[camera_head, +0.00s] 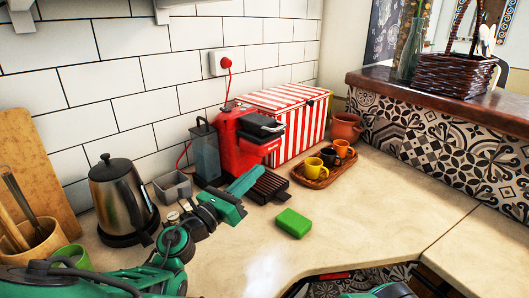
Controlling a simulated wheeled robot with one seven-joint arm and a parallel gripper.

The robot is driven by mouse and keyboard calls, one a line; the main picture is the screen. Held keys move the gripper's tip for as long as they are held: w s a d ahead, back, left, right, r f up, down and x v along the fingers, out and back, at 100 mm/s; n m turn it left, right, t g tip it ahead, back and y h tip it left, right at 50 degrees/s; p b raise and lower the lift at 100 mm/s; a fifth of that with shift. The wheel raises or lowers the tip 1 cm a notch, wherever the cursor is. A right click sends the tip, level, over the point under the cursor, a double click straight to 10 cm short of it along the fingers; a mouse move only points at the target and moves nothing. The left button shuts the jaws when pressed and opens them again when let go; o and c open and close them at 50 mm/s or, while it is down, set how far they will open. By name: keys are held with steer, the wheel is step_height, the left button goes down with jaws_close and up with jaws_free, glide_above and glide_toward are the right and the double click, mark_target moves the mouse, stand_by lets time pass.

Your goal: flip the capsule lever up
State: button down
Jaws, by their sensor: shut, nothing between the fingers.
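The red capsule coffee machine (229,143) stands on the counter against the tiled wall. Its black top part with the lever (262,124) faces right. The lever's exact angle is too small to tell. My gripper (258,174) is shut and empty, in front of the machine and below the lever. It looks apart from the lever, though its depth is hard to judge. My green gripper body hides the lower front of the machine and part of the black drip tray (271,187).
A clear water tank (205,150) adjoins the machine. A kettle (122,198) and grey container (172,187) are left. A striped box (298,120) stands behind, a wooden cup tray (323,177) right, and a green sponge (293,223) in front. The right counter is clear.

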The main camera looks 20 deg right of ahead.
mark_target(263, 125)
steer(key=w+d+r, duration=0.4)
steer(key=d+r, duration=0.2)
steer(key=d, duration=0.2)
steer(key=shift+w+d+r, duration=0.15)
steer(key=shift+w, duration=0.2)
steer(key=shift+r, duration=0.1)
